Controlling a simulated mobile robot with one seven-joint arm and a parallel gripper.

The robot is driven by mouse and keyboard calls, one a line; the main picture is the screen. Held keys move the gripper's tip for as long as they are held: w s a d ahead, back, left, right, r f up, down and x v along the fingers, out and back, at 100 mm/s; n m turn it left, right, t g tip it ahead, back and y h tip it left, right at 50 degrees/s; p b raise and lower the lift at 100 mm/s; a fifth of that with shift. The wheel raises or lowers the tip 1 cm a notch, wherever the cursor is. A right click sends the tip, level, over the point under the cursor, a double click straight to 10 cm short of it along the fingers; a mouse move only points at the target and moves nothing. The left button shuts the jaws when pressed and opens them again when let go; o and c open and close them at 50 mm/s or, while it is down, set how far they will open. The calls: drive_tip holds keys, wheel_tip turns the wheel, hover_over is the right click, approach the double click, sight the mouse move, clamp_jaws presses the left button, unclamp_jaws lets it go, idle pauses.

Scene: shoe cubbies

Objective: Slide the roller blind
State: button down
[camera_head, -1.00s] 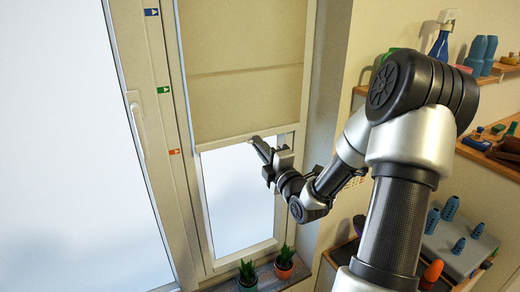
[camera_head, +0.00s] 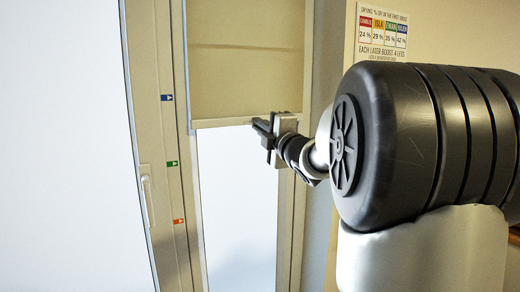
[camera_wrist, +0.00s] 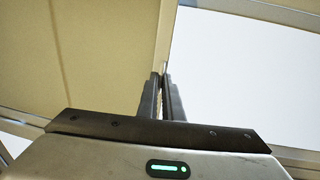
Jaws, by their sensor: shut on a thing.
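The roller blind (camera_head: 245,75) is a beige fabric sheet covering the upper part of the narrow window. Its pale bottom bar (camera_head: 222,122) lies level with a height between the blue mark (camera_head: 167,98) and the green mark (camera_head: 172,163) on the frame. My gripper (camera_head: 262,126) is at the right part of this bar. In the wrist view my gripper (camera_wrist: 161,92) has its fingers close together on the bar (camera_wrist: 165,45), with fabric (camera_wrist: 95,55) on the left and bright glass on the right. The fingers partly hide the grip.
A red mark (camera_head: 178,221) is lowest on the frame. A window handle (camera_head: 147,200) sticks out left of the marks. A printed notice (camera_head: 382,32) hangs on the right wall. My arm hides much of the right side. Below the bar the glass is clear.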

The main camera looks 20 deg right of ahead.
sight(252, 96)
wheel_tip(252, 96, up, 7)
drive_tip(key=p, duration=0.2)
drive_tip(key=shift+r+p, duration=0.2)
drive_tip(key=shift+p, duration=0.15)
drive_tip(key=c, duration=1.9)
unclamp_jaws()
drive_tip(key=shift+f, duration=0.15)
